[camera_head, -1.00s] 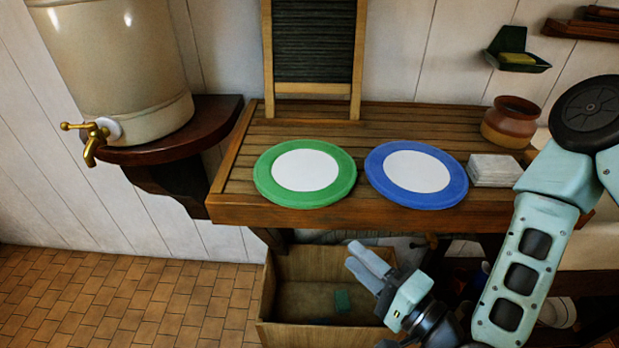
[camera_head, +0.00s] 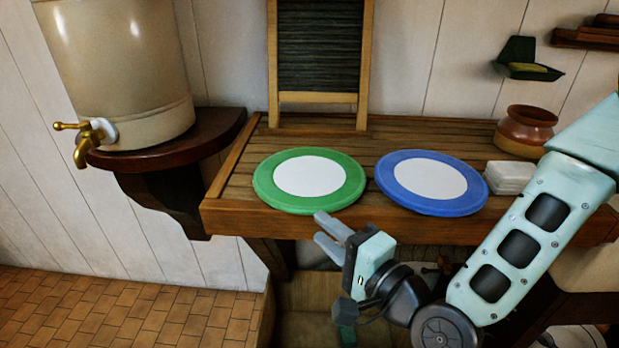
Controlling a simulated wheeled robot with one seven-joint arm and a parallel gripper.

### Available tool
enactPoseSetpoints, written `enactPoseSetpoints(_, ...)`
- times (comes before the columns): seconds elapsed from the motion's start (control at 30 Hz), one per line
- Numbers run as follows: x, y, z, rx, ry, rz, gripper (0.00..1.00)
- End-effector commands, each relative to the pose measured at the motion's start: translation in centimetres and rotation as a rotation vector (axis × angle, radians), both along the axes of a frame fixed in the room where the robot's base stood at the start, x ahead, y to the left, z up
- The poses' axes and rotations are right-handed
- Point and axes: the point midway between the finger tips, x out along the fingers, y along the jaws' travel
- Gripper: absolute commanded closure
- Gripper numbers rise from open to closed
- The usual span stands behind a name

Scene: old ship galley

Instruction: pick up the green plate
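The green plate (camera_head: 264,191) has a green rim and a white centre. It lies flat on the slatted wooden counter (camera_head: 226,215), close to the front edge. My gripper (camera_head: 322,230) is just in front of and below the right part of the plate's near rim. Its two fingers point up and to the left, with a gap between them and nothing held. I cannot tell whether a fingertip touches the counter edge.
A blue plate (camera_head: 393,180) lies right of the green one, with a small gap. White tiles (camera_head: 509,177) and a brown pot (camera_head: 525,131) stand farther right. A washboard (camera_head: 319,60) leans behind. A water urn (camera_head: 125,75) with a brass tap is at left. The counter's left part is clear.

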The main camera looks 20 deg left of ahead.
Motion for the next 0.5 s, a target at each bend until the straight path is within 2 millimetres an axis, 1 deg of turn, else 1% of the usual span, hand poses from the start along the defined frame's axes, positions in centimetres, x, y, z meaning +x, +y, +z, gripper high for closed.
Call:
enactPoseSetpoints(0.17, 0.7, 1.3, 0.1, 0.0, 0.0, 0.0, 0.68)
enactPoseSetpoints(0.3, 1.8, 3.1, 0.1, -0.001, -0.001, 0.0, 0.68)
enactPoseSetpoints(0.4, 2.5, 4.1, -0.1, 0.0, 0.0, 0.0, 0.68)
enactPoseSetpoints(0.5, 2.9, 4.6, -0.2, 0.0, 0.0, -0.001, 0.68)
